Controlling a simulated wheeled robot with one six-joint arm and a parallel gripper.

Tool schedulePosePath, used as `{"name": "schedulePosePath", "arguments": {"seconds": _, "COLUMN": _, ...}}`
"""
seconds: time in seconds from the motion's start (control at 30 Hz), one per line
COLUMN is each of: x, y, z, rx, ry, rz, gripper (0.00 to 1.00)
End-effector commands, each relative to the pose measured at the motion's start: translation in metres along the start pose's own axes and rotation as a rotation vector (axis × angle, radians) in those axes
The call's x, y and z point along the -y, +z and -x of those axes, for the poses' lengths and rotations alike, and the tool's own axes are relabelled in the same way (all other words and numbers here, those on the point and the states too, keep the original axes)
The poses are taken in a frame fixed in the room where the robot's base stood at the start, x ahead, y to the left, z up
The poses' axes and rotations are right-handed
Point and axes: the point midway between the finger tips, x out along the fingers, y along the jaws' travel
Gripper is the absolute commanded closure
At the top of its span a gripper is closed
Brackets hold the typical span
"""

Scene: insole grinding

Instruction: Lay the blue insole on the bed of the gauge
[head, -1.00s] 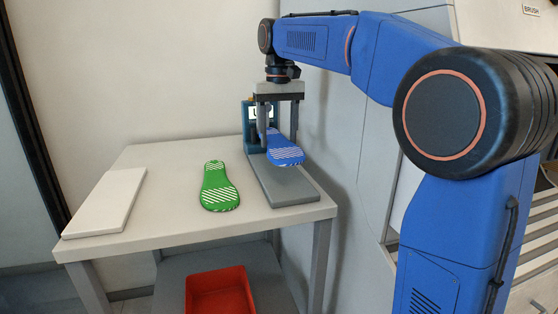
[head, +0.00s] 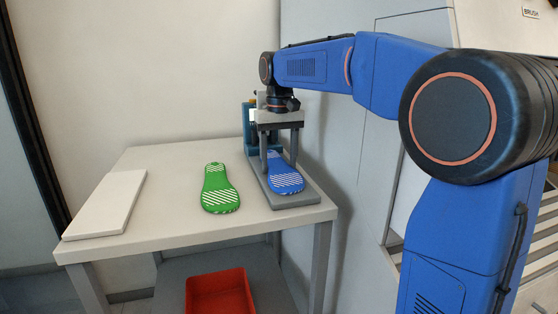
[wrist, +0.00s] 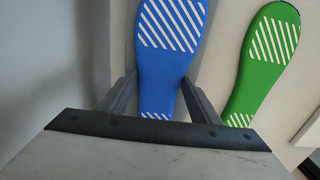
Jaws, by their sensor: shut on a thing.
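The blue insole (head: 286,183), with white stripes, is over the grey bed (head: 298,199) of the gauge (head: 249,130) on the table. It looks low, at or just above the bed; I cannot tell whether it touches. My gripper (head: 279,168) is shut on the insole's narrower rear part, its fingers pointing down on either side. In the wrist view the blue insole (wrist: 168,60) runs between the two fingers, and its wide end points away from my gripper. The gauge's screen is partly hidden behind my gripper.
A green striped insole (head: 218,188) lies on the table (head: 165,205) left of the gauge. A white board (head: 106,205) lies at the table's left. A red bin (head: 220,292) stands on the lower shelf. A grey cabinet wall is close on the right.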

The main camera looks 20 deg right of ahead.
Motion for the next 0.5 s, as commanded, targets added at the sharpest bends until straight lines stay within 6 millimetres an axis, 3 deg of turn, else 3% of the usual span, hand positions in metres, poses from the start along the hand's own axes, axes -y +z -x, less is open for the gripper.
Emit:
{"name": "schedulePosePath", "arguments": {"seconds": 0.03, "x": 0.0000, "y": 0.0000, "z": -0.0006, "rx": 0.000, "ry": 0.000, "rz": 0.000, "gripper": 0.38}}
{"name": "schedulePosePath", "arguments": {"seconds": 0.1, "x": 0.0000, "y": 0.0000, "z": -0.0004, "rx": 0.000, "ry": 0.000, "rz": 0.000, "gripper": 0.24}}
{"name": "schedulePosePath", "arguments": {"seconds": 0.5, "x": 0.0000, "y": -0.0004, "z": 0.0059, "rx": -0.002, "ry": 0.000, "rz": 0.000, "gripper": 0.24}}
